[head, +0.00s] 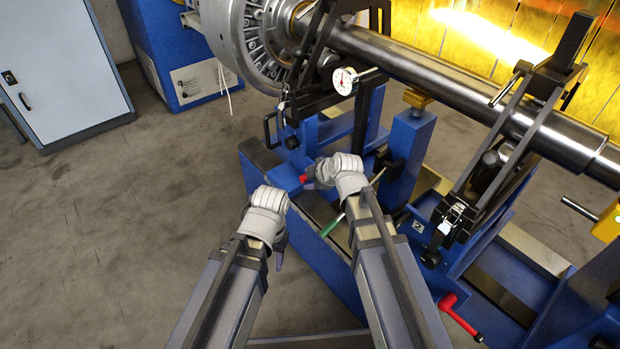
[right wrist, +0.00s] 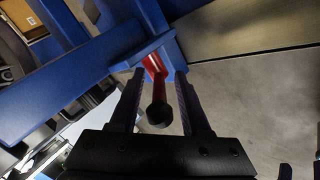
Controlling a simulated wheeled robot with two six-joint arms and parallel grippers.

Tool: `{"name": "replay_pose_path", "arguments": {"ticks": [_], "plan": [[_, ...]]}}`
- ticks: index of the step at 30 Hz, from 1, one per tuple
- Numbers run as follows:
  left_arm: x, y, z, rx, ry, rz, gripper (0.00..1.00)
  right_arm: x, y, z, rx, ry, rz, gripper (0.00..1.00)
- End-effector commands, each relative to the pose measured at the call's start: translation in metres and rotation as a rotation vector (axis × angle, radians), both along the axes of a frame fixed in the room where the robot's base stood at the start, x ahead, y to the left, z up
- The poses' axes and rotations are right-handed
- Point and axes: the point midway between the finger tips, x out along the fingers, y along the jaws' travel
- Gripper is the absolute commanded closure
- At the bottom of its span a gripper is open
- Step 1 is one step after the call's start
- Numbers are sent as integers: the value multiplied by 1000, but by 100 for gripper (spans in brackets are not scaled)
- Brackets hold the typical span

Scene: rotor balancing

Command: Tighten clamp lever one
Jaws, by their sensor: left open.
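A red clamp lever (head: 303,179) sits at the near blue pedestal in the head view, mostly hidden by my right gripper (head: 311,177). In the right wrist view the red lever (right wrist: 152,66) with its black knob (right wrist: 159,115) lies between the two fingers of my right gripper (right wrist: 159,78). The fingers are open, with a gap visible on each side of the lever. A second red lever (head: 458,314) with a dark tip is at the lower right of the head view. My left gripper (head: 279,257) is open and empty, lower left of the right one, above the floor.
The machine's blue bed (head: 320,235) runs diagonally below my right gripper. A green-handled rod (head: 332,226) is close to my right wrist. A steel shaft (head: 440,78) with a dial gauge (head: 343,81) is above.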

Motion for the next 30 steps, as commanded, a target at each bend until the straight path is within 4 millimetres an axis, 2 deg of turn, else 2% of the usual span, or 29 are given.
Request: {"name": "replay_pose_path", "arguments": {"ticks": [8, 22, 30], "plan": [[0, 0, 6, 0, 0, 0, 50, -4, -2, 6, -1, -1, -1, 53], [-1, 0, 54, 1, 3, 0, 50, -42, -21, 54, 1, -1, -1, 53], [-1, 0, 57, 1, 4, 0, 50, -47, -24, 57, 0, 0, 0, 53]]}}
